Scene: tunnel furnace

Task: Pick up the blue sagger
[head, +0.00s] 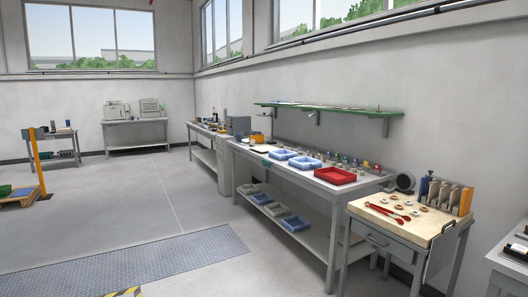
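I cannot tell for certain which thing is the blue sagger. Two shallow light-blue trays, a left one (283,154) and a right one (305,163), sit on the long workbench against the right wall. Another blue tray (295,224) lies on the bench's lower shelf, with other pale trays to its left. All are small and distant in the head view. Neither of my grippers is in view.
A red tray (335,176) sits right of the blue ones. A small table (395,234) with a pale top, red tools and rings stands nearer at right. A green shelf (330,109) hangs above. Open floor (110,205) with a dark textured mat (130,262) lies left.

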